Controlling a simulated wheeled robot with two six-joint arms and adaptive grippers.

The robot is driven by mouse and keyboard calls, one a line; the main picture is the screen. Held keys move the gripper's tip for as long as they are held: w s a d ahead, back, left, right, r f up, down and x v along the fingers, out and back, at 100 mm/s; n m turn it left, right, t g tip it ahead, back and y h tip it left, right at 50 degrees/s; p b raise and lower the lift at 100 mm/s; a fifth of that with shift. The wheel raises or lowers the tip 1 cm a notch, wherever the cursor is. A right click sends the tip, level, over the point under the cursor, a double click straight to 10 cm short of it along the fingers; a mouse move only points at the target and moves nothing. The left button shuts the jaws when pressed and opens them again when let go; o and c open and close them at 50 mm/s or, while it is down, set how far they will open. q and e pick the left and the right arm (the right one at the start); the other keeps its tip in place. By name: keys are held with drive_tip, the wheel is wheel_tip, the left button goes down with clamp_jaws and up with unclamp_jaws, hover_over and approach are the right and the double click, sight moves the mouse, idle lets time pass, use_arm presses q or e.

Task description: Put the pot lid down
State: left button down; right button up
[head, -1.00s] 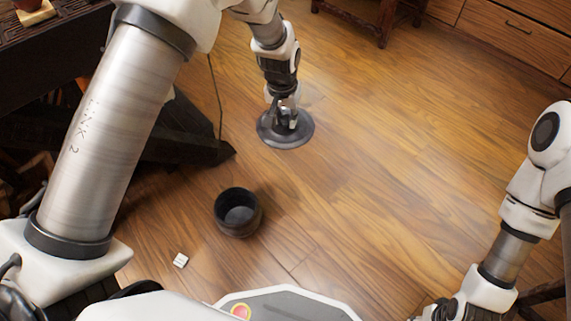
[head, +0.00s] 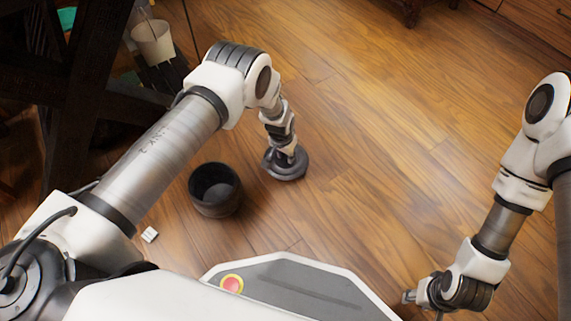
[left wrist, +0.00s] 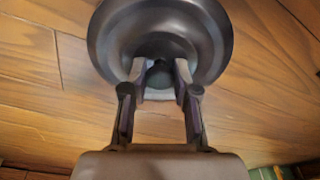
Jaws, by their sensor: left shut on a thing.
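The dark round pot lid (head: 291,172) is at or just above the wooden floor, to the right of the pot; I cannot tell whether it touches the floor. My left gripper (head: 283,155) is above the lid, shut on its knob. The lid also shows in the left wrist view (left wrist: 215,45), with the knob between the fingertips of the left gripper (left wrist: 160,75). The dark open pot (head: 216,192) stands upright on the floor, empty as far as I see. My right gripper (head: 407,297) is low at the right, away from the lid; its fingers are too small to judge.
A small white block (head: 150,234) lies on the floor left of the pot. A dark wooden stand (head: 95,130) and a pale bucket (head: 153,42) are at the upper left. Open floor (head: 400,140) spreads to the right of the lid.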

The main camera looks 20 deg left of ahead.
sight(285, 156)
use_arm(q)
drive_tip(key=shift+f+b, duration=0.75)
drive_tip(key=shift+f, duration=0.8)
drive_tip(key=c, duration=0.9)
unclamp_jaws()
drive_tip(key=r+p, duration=0.2)
drive_tip(key=r, duration=0.2)
drive_tip(key=s+r+p, duration=0.1)
drive_tip(key=r+p, duration=0.2)
drive_tip(key=r, duration=0.1)
drive_tip(key=s+r+p, duration=0.1)
drive_tip(key=r+p, duration=0.1)
drive_tip(key=r, duration=0.2)
drive_tip(key=shift+a+r+p, duration=0.2)
drive_tip(key=shift+a+p, duration=0.05)
drive_tip(key=shift+p, duration=0.15)
drive_tip(key=shift+w, duration=0.1)
